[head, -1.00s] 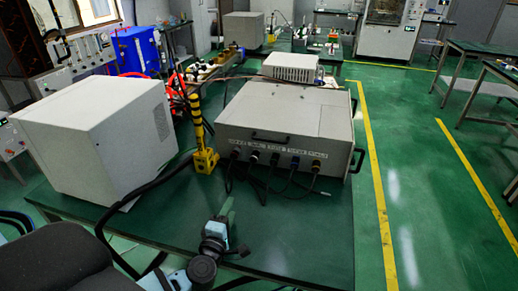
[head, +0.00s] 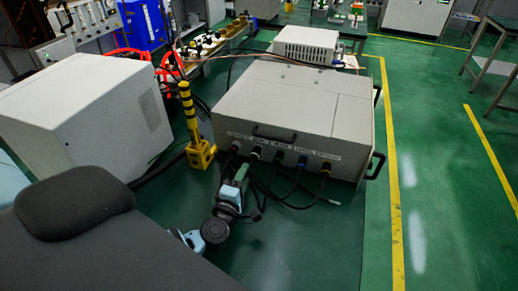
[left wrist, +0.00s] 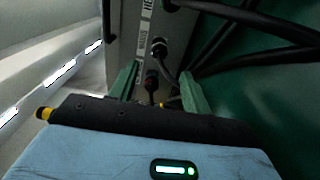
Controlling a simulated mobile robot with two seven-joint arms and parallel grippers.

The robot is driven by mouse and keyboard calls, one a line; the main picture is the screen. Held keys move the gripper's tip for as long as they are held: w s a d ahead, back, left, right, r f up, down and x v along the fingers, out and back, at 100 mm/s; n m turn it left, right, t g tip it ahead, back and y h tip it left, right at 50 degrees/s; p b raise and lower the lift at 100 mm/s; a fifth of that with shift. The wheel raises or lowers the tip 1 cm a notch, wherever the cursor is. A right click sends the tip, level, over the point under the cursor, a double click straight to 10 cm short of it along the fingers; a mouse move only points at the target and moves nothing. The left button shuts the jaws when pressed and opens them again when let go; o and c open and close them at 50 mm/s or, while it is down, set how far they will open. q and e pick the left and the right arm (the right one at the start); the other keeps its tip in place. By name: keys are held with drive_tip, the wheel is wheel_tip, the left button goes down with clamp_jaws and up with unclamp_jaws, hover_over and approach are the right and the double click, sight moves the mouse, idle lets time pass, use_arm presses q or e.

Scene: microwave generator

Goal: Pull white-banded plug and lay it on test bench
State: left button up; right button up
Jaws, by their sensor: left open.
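The grey generator box (head: 285,110) stands on the green test bench (head: 300,240), with a row of plugs and black cables along its front. The plug with a pale band (head: 256,152) looks second from the left; in the left wrist view it appears as a light-ringed plug (left wrist: 158,46) above and beyond the fingertips. My left gripper (head: 239,170) is open, just in front of these two plugs. Whether it touches either is unclear.
A yellow-and-black post (head: 190,125) stands left of the gripper, near a white cabinet (head: 80,120). Loose black cables (head: 285,198) hang right of the gripper. The bench front right is clear.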

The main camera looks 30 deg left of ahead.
sight(254, 158)
use_arm(q)
drive_tip(key=shift+s, duration=0.1)
use_arm(e)
drive_tip(key=shift+s, duration=0.1)
use_arm(q)
drive_tip(key=shift+w+a, duration=0.15)
drive_tip(key=shift+w, duration=0.55)
drive_tip(key=b+x, duration=0.1)
drive_tip(key=x, duration=0.4)
drive_tip(key=shift+w, duration=0.1)
drive_tip(key=shift+x, duration=1.15)
use_arm(e)
drive_tip(key=shift+s+f, duration=0.3)
drive_tip(key=shift+f, duration=0.2)
drive_tip(key=shift+s+f, duration=0.25)
drive_tip(key=shift+f, duration=0.2)
drive_tip(key=shift+s+f+g, duration=0.15)
drive_tip(key=shift+s+g, duration=0.15)
drive_tip(key=shift+s, duration=0.15)
use_arm(q)
drive_tip(key=shift+r, duration=0.1)
use_arm(e)
drive_tip(key=shift+w+r, duration=0.6)
drive_tip(key=shift+w, duration=0.15)
use_arm(q)
drive_tip(key=shift+c, duration=0.5)
use_arm(e)
drive_tip(key=shift+s, duration=0.15)
